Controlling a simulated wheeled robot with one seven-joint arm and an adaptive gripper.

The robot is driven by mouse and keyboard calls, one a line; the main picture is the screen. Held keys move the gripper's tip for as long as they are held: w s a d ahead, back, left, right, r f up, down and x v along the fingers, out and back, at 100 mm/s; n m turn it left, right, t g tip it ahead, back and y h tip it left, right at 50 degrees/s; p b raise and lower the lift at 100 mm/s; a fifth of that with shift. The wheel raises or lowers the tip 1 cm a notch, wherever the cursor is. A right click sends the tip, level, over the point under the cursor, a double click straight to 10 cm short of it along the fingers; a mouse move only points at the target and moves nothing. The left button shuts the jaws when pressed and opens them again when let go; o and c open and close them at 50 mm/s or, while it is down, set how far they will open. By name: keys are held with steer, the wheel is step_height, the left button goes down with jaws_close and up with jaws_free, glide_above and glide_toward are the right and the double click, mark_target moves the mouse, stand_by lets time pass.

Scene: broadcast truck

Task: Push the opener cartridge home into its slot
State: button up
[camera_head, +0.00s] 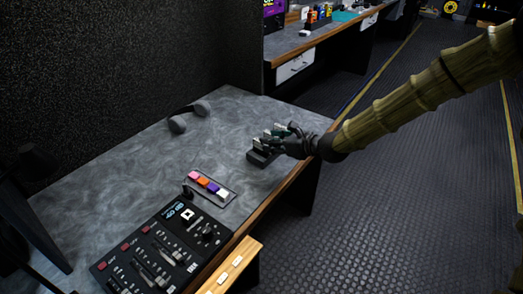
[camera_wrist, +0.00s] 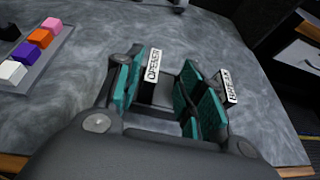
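My gripper (camera_wrist: 165,88) shows in the wrist view with teal-lined fingers standing apart. In the head view my gripper (camera_head: 273,136) is low over a small black holder (camera_head: 262,158) near the desk's right edge. The opener cartridge, with its white OPENER label (camera_wrist: 153,64), is at the inner side of the left finger. A dark block lies between the fingers; no firm grip on it shows. A second white-labelled cartridge (camera_wrist: 230,86) is just outside the right finger, its text hard to read. The fingers hide the slot and how deep the opener cartridge sits.
A strip of pink, orange, purple and white blocks (camera_head: 209,187) lies left of the holder. A mixer panel (camera_head: 163,246) is at the front, and headphones (camera_head: 188,116) lie at the back.

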mark_target(261, 150)
steer(key=shift+w+a+f, duration=0.15)
steer(key=shift+a+f, duration=0.1)
steer(key=shift+a, duration=0.15)
steer(key=x, duration=0.4)
steer(key=shift+a+f, duration=0.15)
steer(key=shift+a, duration=0.1)
jaws_close()
